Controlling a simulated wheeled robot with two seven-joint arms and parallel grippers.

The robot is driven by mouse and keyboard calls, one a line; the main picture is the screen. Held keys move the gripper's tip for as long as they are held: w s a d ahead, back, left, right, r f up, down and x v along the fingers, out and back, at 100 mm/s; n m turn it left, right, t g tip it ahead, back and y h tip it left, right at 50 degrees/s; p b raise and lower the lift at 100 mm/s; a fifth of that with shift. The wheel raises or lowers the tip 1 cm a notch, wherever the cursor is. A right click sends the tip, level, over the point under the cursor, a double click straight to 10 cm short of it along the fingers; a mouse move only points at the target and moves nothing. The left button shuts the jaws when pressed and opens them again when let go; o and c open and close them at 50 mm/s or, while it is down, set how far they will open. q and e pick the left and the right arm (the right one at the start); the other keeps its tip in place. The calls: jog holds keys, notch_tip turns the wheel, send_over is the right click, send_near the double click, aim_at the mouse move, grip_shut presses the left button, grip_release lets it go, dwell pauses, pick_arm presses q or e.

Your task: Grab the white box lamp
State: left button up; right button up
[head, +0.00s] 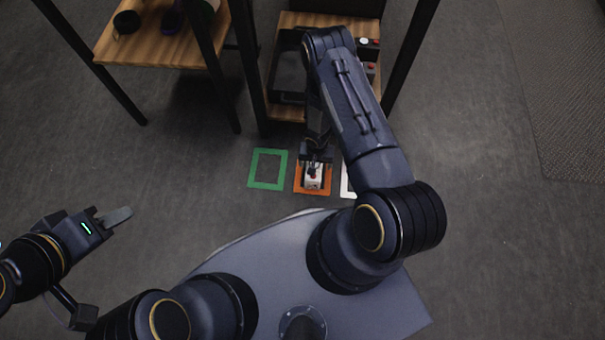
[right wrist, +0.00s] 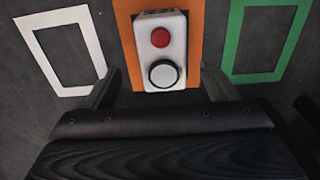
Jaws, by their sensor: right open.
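A white box (head: 313,182) with a red button and a round white, dark-rimmed lamp or button on top lies within the orange floor frame (head: 298,188). The white box also shows at the top middle of the right wrist view (right wrist: 160,20). My right gripper (head: 315,162) is open and empty at the box. In the right wrist view its fingers (right wrist: 160,78) stand apart, one to each side of the box's near end, with gaps. I cannot tell its height above the floor. My left gripper (head: 116,216) is at the left, away from the box, seen side-on.
A green frame (head: 253,170) lies left of the orange one, and a white frame (head: 345,182) lies right, partly hidden by my arm. Behind stands a shelf with a dark tray (head: 285,80) and small button boxes (head: 369,48). A wooden table (head: 150,50) stands back left.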

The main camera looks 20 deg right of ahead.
aim_at(309, 183)
notch_tip(309, 183, down, 7)
jog(key=b, duration=0.3)
jog(key=shift+a, duration=0.15)
jog(key=shift+w+f+b, duration=0.1)
jog(key=shift+f+b, duration=0.35)
jog(key=shift+f, duration=0.15)
jog(key=c, duration=1.4)
jog(key=shift+r, duration=0.15)
